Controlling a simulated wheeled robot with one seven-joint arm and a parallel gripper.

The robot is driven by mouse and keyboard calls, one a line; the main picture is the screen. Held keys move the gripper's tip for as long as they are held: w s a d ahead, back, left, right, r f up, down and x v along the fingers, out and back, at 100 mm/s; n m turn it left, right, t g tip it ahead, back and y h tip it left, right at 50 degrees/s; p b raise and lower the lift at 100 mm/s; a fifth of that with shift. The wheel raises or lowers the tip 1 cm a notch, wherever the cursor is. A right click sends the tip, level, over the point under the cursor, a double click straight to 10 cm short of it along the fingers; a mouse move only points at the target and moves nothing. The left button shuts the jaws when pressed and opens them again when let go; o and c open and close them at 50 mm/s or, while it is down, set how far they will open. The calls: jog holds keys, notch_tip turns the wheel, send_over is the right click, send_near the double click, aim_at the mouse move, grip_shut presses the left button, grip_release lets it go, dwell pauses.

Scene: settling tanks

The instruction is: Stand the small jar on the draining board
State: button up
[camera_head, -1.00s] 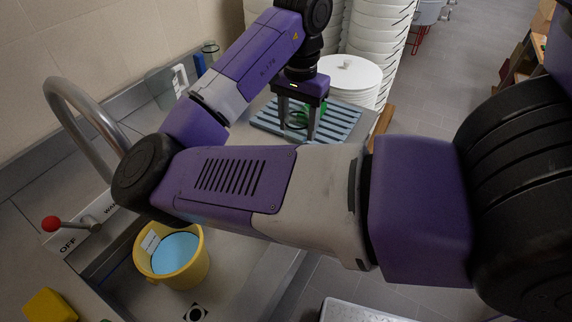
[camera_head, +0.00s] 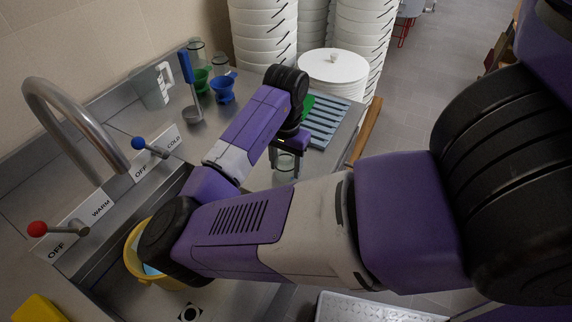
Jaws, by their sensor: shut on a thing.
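My gripper (camera_head: 286,166) points down in the middle of the view, partly hidden by my own arm. It is shut on a small clear glass jar (camera_head: 285,163), which looks upright between the fingers. The jar is over the steel counter, at the near left of the draining board; whether it touches the steel I cannot tell. The draining board (camera_head: 328,118) is a blue-grey slatted rack. A green thing (camera_head: 309,104) shows at its far left part, mostly hidden behind my arm.
A clear jug (camera_head: 152,87), a blue-handled tool (camera_head: 187,72), a green cup (camera_head: 203,80), a blue cup (camera_head: 222,90) and glass jars stand at the back left. Tall stacks of white tubs (camera_head: 262,30) rise behind. A yellow bucket (camera_head: 133,254) is in the sink, partly hidden.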

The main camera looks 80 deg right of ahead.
jog(key=shift+f, duration=0.25)
jog(key=o, duration=1.5)
jog(key=shift+r, duration=0.15)
